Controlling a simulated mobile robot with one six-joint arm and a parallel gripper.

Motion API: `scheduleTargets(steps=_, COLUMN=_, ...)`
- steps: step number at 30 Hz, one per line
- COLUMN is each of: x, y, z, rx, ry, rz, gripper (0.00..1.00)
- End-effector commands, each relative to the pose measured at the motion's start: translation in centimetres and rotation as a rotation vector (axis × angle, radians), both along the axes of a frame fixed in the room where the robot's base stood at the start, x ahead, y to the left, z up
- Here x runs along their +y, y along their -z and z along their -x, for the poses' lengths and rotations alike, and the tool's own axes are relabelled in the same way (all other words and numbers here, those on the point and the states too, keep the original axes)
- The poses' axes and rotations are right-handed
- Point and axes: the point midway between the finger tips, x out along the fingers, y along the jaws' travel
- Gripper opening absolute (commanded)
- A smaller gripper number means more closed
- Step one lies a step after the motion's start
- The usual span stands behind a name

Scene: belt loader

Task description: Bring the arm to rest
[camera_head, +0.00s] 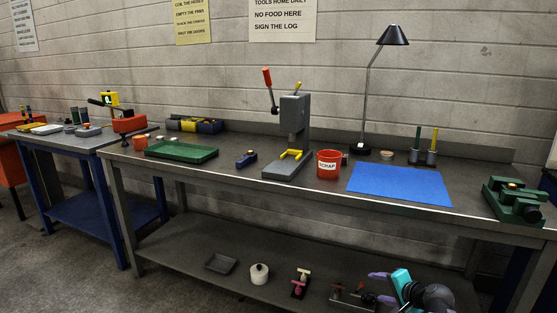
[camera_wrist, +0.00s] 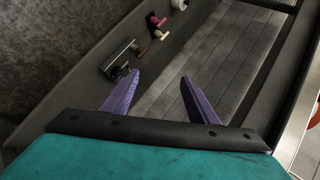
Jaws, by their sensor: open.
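My gripper (camera_head: 382,288) is at the lower right of the head view, in front of the bench and near its lower shelf. Its two purple fingers point left there. In the wrist view, my gripper (camera_wrist: 160,77) has its fingers spread apart with nothing between them. The grey lower shelf (camera_wrist: 85,75) lies beyond the fingers, with small items on it. My arm shows teal and black behind the fingers.
The workbench (camera_head: 230,178) carries a green tray (camera_head: 181,151), a grey press (camera_head: 293,120), a red scrap cup (camera_head: 329,163), a blue mat (camera_head: 400,184), a lamp (camera_head: 393,36) and a green vise (camera_head: 513,200). A white jar (camera_head: 259,274) and shallow tray (camera_head: 221,264) are below.

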Motion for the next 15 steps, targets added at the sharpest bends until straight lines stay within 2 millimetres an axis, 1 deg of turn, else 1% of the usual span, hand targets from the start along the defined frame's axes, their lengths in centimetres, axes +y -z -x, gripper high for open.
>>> scheduleTargets(steps=1, x=1.4, y=0.9, z=0.3, rx=0.029, ry=-0.025, rz=0.001, gripper=0.54)
scheduleTargets(steps=8, x=7.1, y=6.2, z=2.6, rx=0.158, ry=-0.141, rz=0.022, gripper=0.54)
scheduleTargets(steps=11, x=9.4, y=8.5, z=4.1, rx=0.215, ry=-0.193, rz=0.036, gripper=0.54)
scheduleTargets(steps=15, x=12.4, y=11.5, z=6.6, rx=0.296, ry=-0.27, rz=0.06, gripper=0.54)
